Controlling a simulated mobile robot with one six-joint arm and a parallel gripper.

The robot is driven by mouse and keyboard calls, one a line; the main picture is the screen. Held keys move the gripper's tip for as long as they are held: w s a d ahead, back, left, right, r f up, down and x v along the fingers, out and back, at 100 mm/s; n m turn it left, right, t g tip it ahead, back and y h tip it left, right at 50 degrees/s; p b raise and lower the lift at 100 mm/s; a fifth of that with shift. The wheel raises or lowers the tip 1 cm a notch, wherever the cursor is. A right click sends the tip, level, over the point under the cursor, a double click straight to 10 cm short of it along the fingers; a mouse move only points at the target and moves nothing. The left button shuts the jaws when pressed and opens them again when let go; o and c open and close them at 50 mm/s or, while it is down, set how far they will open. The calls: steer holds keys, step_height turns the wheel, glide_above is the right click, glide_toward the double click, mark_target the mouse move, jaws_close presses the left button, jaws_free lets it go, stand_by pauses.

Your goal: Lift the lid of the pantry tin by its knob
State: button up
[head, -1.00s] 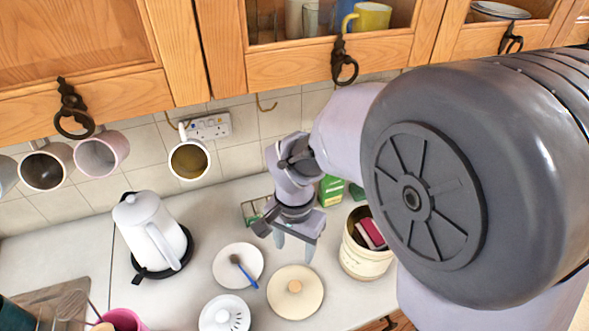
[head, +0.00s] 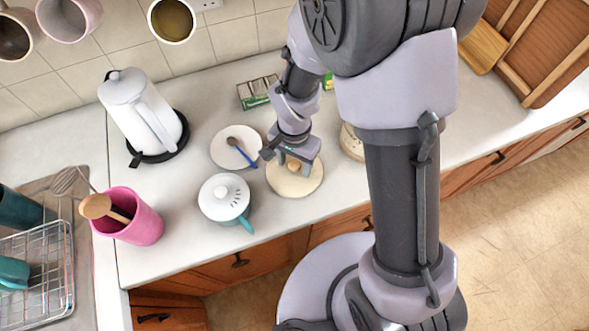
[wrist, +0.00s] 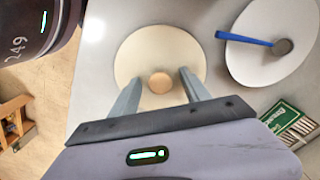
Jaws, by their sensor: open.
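The round cream lid (head: 297,188) with a small wooden knob (head: 294,166) lies flat on the worktop. In the wrist view the lid (wrist: 128,55) is in the upper middle, and its knob (wrist: 160,83) shows between my fingers. My gripper (head: 296,165) is open and empty, pointing down at the knob, with one finger on each side of it in the wrist view (wrist: 160,78). I cannot tell how far the fingertips are above the lid. A cream tin (head: 351,144) to the right is mostly hidden behind my arm.
A white plate (head: 222,148) with a blue-handled spoon lies left of the lid. A white-lidded pot (head: 222,190) stands at front left, near the counter edge. A white kettle (head: 138,108), a pink pot (head: 138,222) and a green box (head: 256,92) stand farther off.

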jaws_close()
